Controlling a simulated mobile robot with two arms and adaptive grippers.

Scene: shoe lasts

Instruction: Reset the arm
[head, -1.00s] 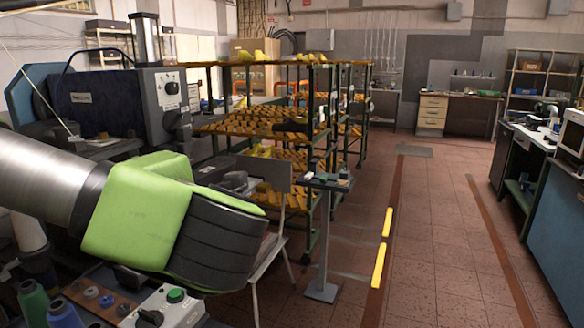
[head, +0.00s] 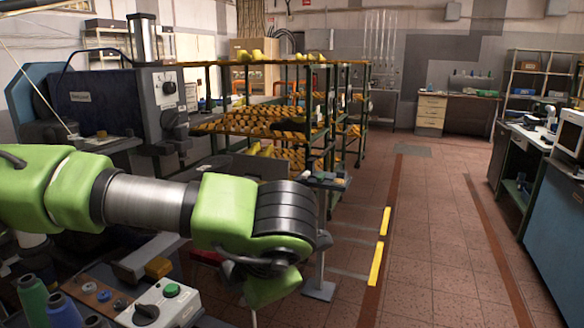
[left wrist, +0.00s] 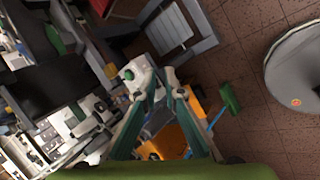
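My left arm (head: 150,203) comes in from the left in the head view. It has green joint covers, a bare metal tube and a black ribbed cap. Its wrist end (head: 270,288) bends down in front of the bench. The fingers are not clear there. In the left wrist view, two dark teal bars that look like the left gripper's fingers (left wrist: 161,92) lean towards each other. Their tips blend into the clutter behind, so the gap is unclear. I see nothing clearly held. My right arm and gripper are in neither view.
Below my left arm is a bench with a control box (head: 160,308) and thread spools (head: 65,312). A large machine (head: 105,103) stands behind the arm. A shelf rack (head: 331,110) with yellow shoe lasts (head: 262,128) stands beyond. The tiled floor (head: 445,235) to the right is clear.

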